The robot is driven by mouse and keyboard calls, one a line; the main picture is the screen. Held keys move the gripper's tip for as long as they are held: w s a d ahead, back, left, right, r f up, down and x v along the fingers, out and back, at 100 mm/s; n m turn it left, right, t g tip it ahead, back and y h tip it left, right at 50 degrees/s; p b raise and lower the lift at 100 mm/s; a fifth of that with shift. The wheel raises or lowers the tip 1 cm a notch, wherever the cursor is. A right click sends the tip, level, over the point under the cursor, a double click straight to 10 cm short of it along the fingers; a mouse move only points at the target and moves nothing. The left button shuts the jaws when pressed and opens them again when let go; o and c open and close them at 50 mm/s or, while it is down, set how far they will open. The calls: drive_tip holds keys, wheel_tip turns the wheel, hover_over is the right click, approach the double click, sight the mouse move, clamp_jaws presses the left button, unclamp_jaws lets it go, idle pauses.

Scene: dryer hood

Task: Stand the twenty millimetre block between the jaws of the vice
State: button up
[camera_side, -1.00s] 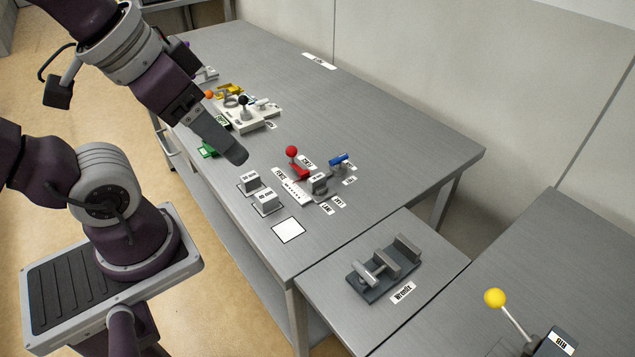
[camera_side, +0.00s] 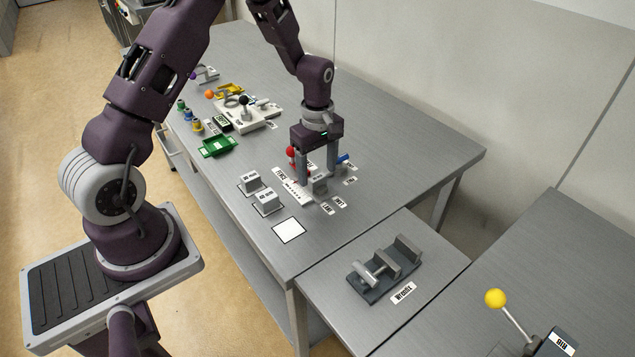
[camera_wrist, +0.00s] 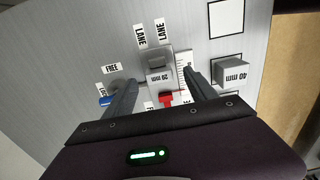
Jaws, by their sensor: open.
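The twenty millimetre block (camera_wrist: 159,76) is a small grey block labelled "20 mm", standing by a white ruler strip in the wrist view. It also shows in the side view (camera_side: 319,185), partly covered by my gripper. My gripper (camera_side: 317,178) points down over it with its fingers apart. In the wrist view my gripper (camera_wrist: 157,85) has one finger on each side of the block, and I cannot tell whether either touches it. The vice (camera_side: 384,270) is dark grey with upright jaws and stands on the lower table at the front right, with a gap between its jaws.
Two larger labelled blocks (camera_side: 264,202) stand left of my gripper, near an empty white square (camera_side: 289,230). A red-knobbed part (camera_side: 291,152) and a blue part (camera_side: 343,158) are close to my fingers. A yellow-knobbed lever (camera_side: 495,298) stands at the right.

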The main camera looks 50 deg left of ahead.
sight(317, 177)
wheel_tip(317, 177, down, 3)
drive_tip(key=shift+f, duration=0.15)
clamp_jaws()
wheel_tip(317, 177, up, 9)
drive_tip(key=shift+w+r, duration=0.1)
drive_tip(key=shift+r, duration=0.05)
drive_tip(key=d+m, duration=1.8)
drive_tip(key=d, duration=0.8)
drive_tip(key=shift+s+d, duration=0.2)
drive_tip(key=shift+d, duration=0.1)
